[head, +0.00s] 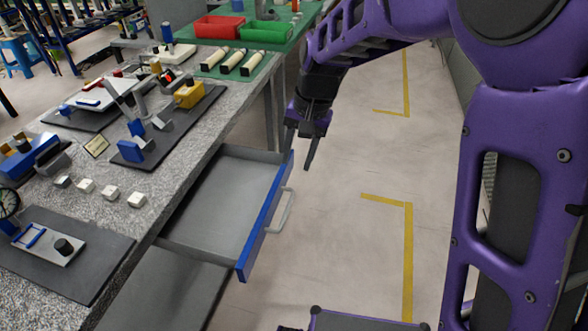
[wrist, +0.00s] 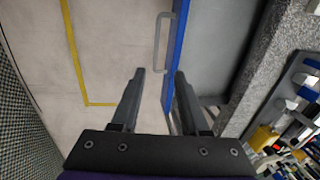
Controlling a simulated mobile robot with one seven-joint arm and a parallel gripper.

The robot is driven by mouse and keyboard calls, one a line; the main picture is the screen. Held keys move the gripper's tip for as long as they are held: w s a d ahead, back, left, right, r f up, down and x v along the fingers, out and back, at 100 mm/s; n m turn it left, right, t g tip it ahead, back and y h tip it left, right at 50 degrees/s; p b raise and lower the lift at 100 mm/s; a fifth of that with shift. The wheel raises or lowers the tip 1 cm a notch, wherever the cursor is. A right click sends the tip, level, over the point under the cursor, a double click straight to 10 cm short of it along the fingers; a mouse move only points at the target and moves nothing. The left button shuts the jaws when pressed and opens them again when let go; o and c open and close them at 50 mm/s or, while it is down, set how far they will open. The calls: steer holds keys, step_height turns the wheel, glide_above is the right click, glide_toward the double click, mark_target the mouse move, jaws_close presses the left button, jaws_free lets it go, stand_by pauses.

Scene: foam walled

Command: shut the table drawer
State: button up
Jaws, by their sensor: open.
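The table drawer (head: 222,208) stands pulled out from the grey speckled table (head: 205,132). It is an empty grey tray with a blue front (head: 262,222) and a pale bar handle (head: 284,212) on its outer face. My gripper (head: 299,150) is open and empty, pointing down near the far end of the drawer front. In the wrist view my gripper's two fingers (wrist: 157,95) are spread, with the right finger close to the blue front (wrist: 178,55). The handle (wrist: 163,42) lies ahead of the fingers. I cannot tell whether a finger touches the drawer.
The tabletop holds dark mats with devices, several white blocks (head: 110,192), a yellow item (head: 189,95), and red (head: 219,27) and green bins (head: 265,35) at the far end. The floor (head: 350,150) right of the drawer is clear, with yellow line markings (head: 408,250).

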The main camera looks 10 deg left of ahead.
mark_target(286, 210)
steer(key=f+b, duration=0.1)
steer(key=f, duration=0.4)
steer(key=a+f+b, duration=0.1)
steer(key=f, duration=0.5)
steer(key=a+f+b, duration=0.1)
steer(key=f, duration=0.4)
steer(key=shift+w+a+f, duration=0.1)
steer(key=shift+a+f, duration=0.1)
steer(key=shift+f, duration=0.15)
jaws_close()
stand_by(0.9)
